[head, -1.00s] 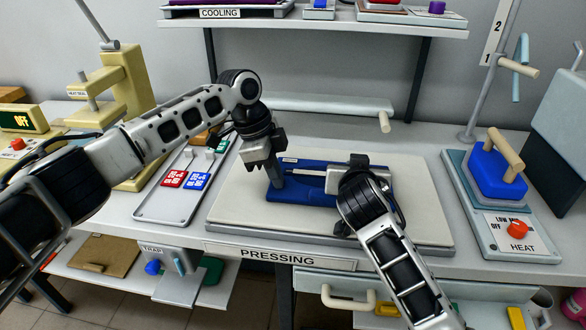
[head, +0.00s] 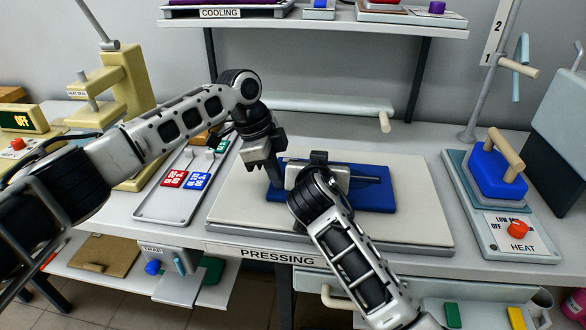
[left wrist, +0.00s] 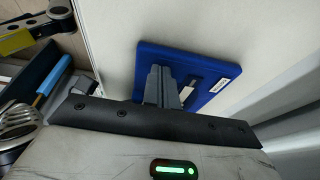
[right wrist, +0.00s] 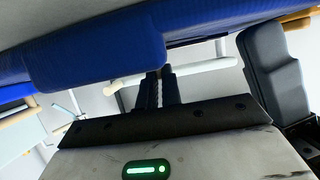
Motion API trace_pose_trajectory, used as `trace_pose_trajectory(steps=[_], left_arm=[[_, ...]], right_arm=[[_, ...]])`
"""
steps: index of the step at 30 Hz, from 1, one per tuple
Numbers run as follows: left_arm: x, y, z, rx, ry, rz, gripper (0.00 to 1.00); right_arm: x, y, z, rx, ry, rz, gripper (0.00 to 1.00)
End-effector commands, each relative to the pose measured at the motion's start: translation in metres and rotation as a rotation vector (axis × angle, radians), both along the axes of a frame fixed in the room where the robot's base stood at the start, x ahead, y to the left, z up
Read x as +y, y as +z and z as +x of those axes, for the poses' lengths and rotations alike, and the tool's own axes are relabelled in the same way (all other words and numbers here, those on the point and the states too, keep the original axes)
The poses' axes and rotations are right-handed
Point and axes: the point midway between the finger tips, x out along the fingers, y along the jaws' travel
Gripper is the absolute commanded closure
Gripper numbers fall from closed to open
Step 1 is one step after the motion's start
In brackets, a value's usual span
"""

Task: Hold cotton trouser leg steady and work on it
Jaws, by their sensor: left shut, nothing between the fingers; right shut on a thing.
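The blue trouser leg (head: 375,198) lies flat on the pale pressing board (head: 425,195). My left gripper (head: 275,178) is shut and empty, its fingers pointing down at the cloth's left end; they also meet the cloth (left wrist: 150,55) in the left wrist view (left wrist: 160,70). Blue cloth (right wrist: 100,50) fills much of the right wrist view.
A tray with red and blue tags (head: 172,179) stands left of the board. A heat station with a blue iron (head: 495,172) stands on the right. A pale rail (head: 325,104) runs behind the board. The board's right side is clear.

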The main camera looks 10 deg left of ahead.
Motion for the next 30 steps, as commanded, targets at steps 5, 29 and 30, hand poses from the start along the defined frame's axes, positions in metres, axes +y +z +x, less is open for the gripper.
trace_pose_trajectory(steps=[5, 29, 30], left_arm=[[0.0015, -0.0110, -0.0035, 0.016, -0.001, 0.011, 1.00], [0.0020, -0.0109, -0.0035, 0.016, 0.000, 0.012, 1.00], [0.0020, -0.0109, -0.0035, 0.016, 0.000, 0.012, 1.00]], right_arm=[[0.0109, -0.0022, -0.0008, 0.003, 0.004, 0.002, 1.00], [0.0089, -0.0013, -0.0001, 0.000, 0.000, 0.000, 0.48], [0.0089, -0.0013, 0.0000, 0.000, 0.000, 0.000, 0.48]])
